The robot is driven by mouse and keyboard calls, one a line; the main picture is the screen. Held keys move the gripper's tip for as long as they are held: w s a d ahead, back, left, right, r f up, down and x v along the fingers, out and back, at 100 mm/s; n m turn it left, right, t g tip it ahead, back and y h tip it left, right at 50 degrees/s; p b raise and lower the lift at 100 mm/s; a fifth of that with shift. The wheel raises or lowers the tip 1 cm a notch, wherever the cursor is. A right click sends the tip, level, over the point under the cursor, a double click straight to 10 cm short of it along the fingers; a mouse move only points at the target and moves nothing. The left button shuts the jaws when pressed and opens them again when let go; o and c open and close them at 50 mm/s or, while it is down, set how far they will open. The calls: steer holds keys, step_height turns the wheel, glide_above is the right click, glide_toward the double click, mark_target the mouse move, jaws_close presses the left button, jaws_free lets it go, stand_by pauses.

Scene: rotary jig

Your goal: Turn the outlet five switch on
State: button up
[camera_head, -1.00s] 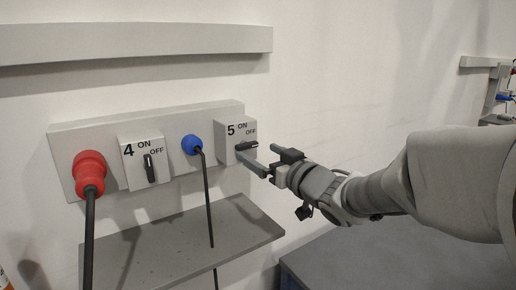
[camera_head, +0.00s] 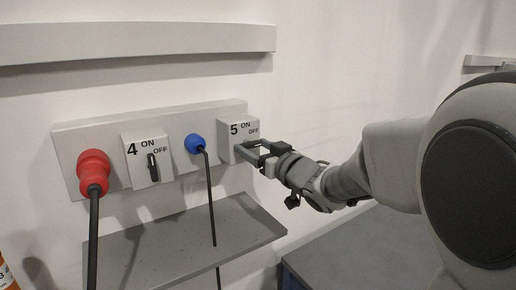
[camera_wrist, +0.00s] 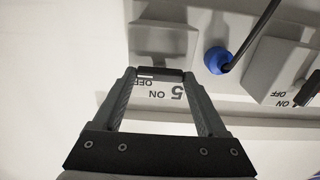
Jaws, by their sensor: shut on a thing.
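The outlet five switch (camera_head: 230,129) is a pale box on the wall panel, marked 5, ON and OFF. My gripper (camera_head: 250,150) reaches it from the right and hides most of its knob in the head view. In the wrist view, the switch face (camera_wrist: 162,95) appears upside down. The dark knob (camera_wrist: 160,72) lies crosswise as a short bar between my fingertips. My gripper (camera_wrist: 159,76) is shut on the knob. Its exact angle against the ON and OFF marks is hard to tell.
Switch 4 (camera_head: 146,160), a red plug (camera_head: 94,172) and a blue plug (camera_head: 194,143) with hanging cables sit left on the same panel (camera_head: 112,118). A grey shelf (camera_head: 190,245) juts out below. A rail (camera_head: 140,42) runs above. The wall right of the panel is clear.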

steer(key=c, duration=0.4)
steer(key=shift+f, duration=0.1)
steer(key=n+b, duration=0.3)
steer(key=b, duration=0.1)
steer(key=shift+f+n, duration=0.15)
steer(key=shift+n, duration=0.15)
steer(key=n+b, duration=0.3)
steer(key=shift+n, duration=0.3)
steer(key=n+b, duration=0.4)
steer(key=n, duration=0.1)
steer(key=n+b, duration=0.3)
steer(key=n, duration=0.2)
steer(key=shift+n, duration=0.4)
